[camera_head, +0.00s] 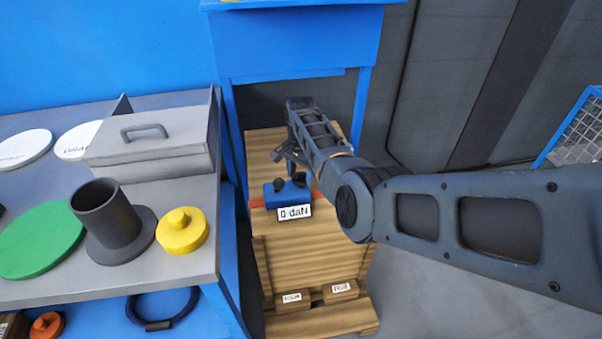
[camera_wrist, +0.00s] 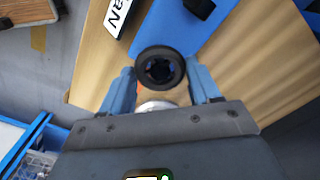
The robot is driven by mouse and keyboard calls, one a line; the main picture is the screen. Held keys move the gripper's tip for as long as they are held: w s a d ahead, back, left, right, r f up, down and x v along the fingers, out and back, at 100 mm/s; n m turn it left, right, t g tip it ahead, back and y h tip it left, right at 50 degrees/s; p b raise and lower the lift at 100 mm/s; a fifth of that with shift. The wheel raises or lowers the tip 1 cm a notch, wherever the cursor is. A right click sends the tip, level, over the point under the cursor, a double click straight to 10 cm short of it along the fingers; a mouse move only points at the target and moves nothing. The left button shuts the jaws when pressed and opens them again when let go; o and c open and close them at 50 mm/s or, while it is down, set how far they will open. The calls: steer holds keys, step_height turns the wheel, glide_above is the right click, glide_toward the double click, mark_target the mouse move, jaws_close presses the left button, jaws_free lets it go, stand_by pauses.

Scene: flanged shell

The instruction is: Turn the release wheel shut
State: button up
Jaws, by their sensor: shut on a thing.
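The release wheel (camera_wrist: 160,68) is a dark round ring with a dark hollow centre, in the middle of the wrist view. My gripper (camera_wrist: 160,78) has a blue-grey finger on each side of it and is shut on it. The wheel belongs to a blue unit (camera_wrist: 235,22) with a white label, which reads "0 daN" in the head view. There the blue unit (camera_head: 272,201) sits on a wooden crate, with two dark knobs on top. My gripper (camera_head: 283,156) shows small beside them, its fingertips unclear. The wheel's turn angle cannot be told.
The wooden crate (camera_head: 310,245) stands under a blue frame (camera_head: 300,40). Left is a grey bench (camera_head: 222,262) with a lidded metal box (camera_head: 150,150), a dark flanged tube (camera_head: 107,215), a yellow knobbed disc (camera_head: 181,232) and a green disc (camera_head: 40,240). Floor is open at right.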

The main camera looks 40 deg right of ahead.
mark_target(301, 177)
steer(key=m, duration=0.4)
steer(key=shift+m, duration=0.3)
stand_by(0.3)
steer(key=o, duration=1.1)
steer(key=shift+c, duration=0.2)
step_height(301, 177, up, 8)
steer(key=shift+f, duration=0.1)
stand_by(0.3)
